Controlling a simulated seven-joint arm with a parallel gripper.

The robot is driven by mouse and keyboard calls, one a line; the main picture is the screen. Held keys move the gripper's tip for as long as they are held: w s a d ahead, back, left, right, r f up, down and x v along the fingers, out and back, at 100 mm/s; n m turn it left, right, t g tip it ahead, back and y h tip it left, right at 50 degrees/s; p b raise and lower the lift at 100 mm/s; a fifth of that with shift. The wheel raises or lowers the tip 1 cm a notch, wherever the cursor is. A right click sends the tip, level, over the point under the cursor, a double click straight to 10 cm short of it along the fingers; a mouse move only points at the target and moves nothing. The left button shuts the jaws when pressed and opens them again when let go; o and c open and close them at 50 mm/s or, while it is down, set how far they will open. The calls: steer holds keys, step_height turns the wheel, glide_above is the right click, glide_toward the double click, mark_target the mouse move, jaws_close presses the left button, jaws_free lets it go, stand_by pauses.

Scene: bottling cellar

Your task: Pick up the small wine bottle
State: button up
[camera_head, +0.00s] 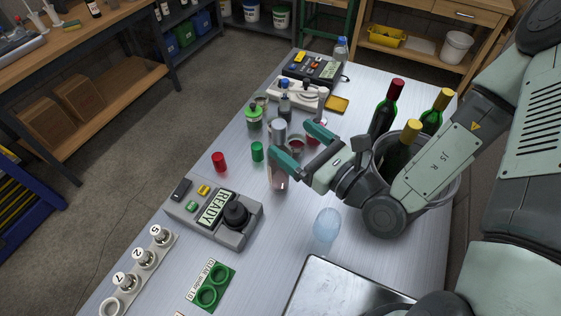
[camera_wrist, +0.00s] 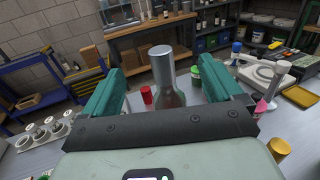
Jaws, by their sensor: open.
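A small bottle with a silver-grey top and clear-looking body (camera_head: 279,183), apparently the small wine bottle, stands upright on the metal table. My gripper (camera_head: 293,142) is open, its teal fingers spread on either side of the bottle's neck; one finger hides part of the bottle in the head view. In the wrist view the bottle's grey top (camera_wrist: 162,52) rises between the two fingers of my gripper (camera_wrist: 160,75), with room on both sides. Its lower body is hidden behind the gripper there. I cannot tell whether the neck is fully between the fingertips.
Red (camera_head: 218,161) and green (camera_head: 257,151) cylinders stand left of the bottle. A READY device (camera_head: 183,208) and a clear bluish object (camera_head: 327,226) are nearer.

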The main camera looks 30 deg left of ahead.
step_height(320, 180, down, 9)
steer(key=x, duration=0.7)
steer(key=shift+w+a+r, duration=0.2)
steer(key=c, duration=1.5)
steer(key=shift+c, duration=0.6)
steer(key=shift+r, duration=0.15)
